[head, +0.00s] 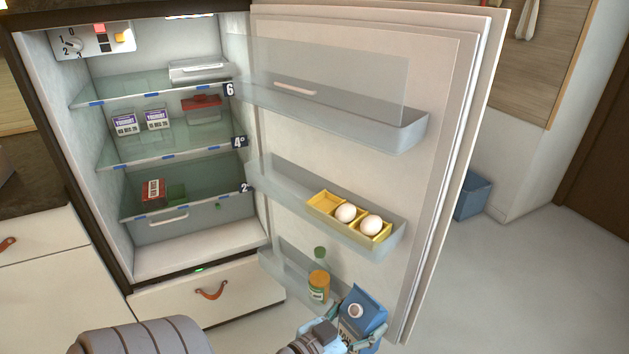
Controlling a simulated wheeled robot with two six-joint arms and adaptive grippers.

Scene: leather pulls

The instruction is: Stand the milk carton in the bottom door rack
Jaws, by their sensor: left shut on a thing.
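The milk carton (367,303) is blue with a gable top and a round white cap, and it looks tilted. My left gripper (350,332) is shut on it, with fingers at its sides. The carton's lower part is hidden or cut off by the picture's bottom edge. The bottom door rack (272,268) is a clear bin low on the open fridge door, left of and behind the carton. I cannot tell whether the carton touches the rack. My right gripper is not in view.
The top door rack (350,120) looks empty.

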